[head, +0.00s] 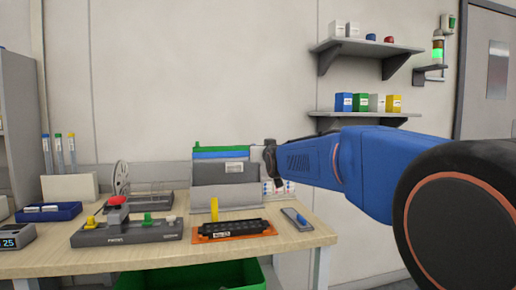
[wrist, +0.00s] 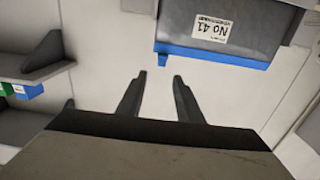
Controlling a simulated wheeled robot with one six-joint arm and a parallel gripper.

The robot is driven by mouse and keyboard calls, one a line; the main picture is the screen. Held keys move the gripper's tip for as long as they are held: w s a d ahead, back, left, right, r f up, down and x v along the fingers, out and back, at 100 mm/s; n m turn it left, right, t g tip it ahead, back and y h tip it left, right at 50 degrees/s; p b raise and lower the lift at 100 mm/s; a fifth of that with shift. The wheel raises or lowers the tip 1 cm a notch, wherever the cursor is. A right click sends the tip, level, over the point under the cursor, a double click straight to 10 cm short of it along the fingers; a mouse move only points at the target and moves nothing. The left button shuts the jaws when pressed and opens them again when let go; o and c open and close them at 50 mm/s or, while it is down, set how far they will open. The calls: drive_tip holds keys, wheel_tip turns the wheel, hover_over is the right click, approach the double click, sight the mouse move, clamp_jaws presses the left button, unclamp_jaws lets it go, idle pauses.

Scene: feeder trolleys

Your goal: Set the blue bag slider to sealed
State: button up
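A grey bag (head: 225,173) with a white label stands in a pale holder (head: 228,196) at the back of the bench. A blue strip (head: 218,153) runs along its top, with a green one behind. In the wrist view the bag (wrist: 220,22) appears upside down, its label reading "No 41", with the blue strip (wrist: 214,55) at its lower edge.
A black connector strip on an orange mat (head: 205,240) and a grey plate (head: 289,213) with a small blue piece lie in front. A control box (head: 120,236) with a red button stands left. Wall shelves (head: 365,47) hold small boxes. A green bin (head: 200,275) sits below.

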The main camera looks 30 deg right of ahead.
drive_tip(key=shift+v, duration=1.25)
drive_tip(key=s+a+f+g+y, duration=0.1)
drive_tip(key=s+a+f+g, duration=0.1)
drive_tip(key=s+f, duration=0.3)
drive_tip(key=s+a+f+n+g+y, duration=0.1)
drive_tip(key=s+a+f+g, duration=0.1)
drive_tip(key=s+a+f, duration=0.3)
drive_tip(key=s+a+f+g+y, duration=0.1)
drive_tip(key=s+a+f, duration=0.3)
drive_tip(key=f, duration=0.4)
drive_tip(key=shift+s+a+g, duration=0.1)
drive_tip(key=shift+s+g, duration=0.4)
drive_tip(key=shift+s, duration=0.4)
drive_tip(key=s+a+f+n+g+y, duration=0.1)
drive_tip(key=s+a+f+g, duration=0.2)
drive_tip(key=s+f, duration=0.5)
drive_tip(key=s+a+f+n+g+y, duration=0.1)
drive_tip(key=s+a+f+g, duration=0.2)
drive_tip(key=s+f, duration=0.6)
drive_tip(key=s, duration=0.6)
drive_tip(key=shift+a+f+g, duration=0.3)
drive_tip(key=shift+a, duration=0.05)
drive_tip(key=shift+d, duration=0.1)
